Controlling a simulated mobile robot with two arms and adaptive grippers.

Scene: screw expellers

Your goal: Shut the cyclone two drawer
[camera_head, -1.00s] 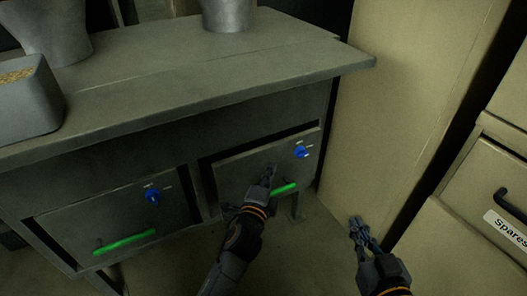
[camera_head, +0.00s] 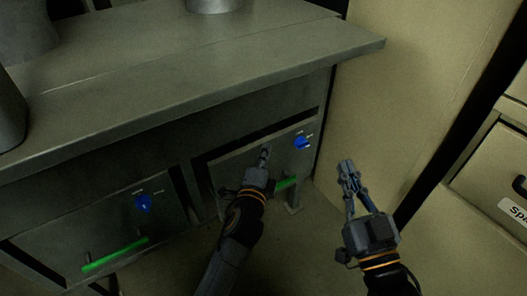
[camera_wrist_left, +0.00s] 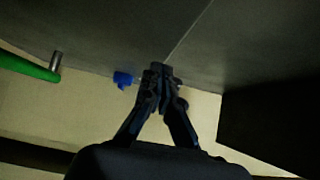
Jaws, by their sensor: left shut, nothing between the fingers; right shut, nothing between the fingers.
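Two grey drawer fronts sit side by side under the worktop, each with a blue knob and a green bar handle; their labels are too small to read. The right drawer front (camera_head: 285,160) has a blue knob (camera_head: 302,143) and a green handle (camera_head: 287,184); a dark gap runs along its top and left side. My left gripper (camera_head: 265,150) is shut and empty in front of this drawer, left of the knob, hiding part of the handle. It also shows in the left wrist view (camera_wrist_left: 160,70); I cannot tell whether it touches. My right gripper (camera_head: 346,168) is shut and empty, right of the drawer.
The left drawer front (camera_head: 105,225) has its own green handle (camera_head: 115,254). The worktop (camera_head: 200,75) overhangs both drawers.

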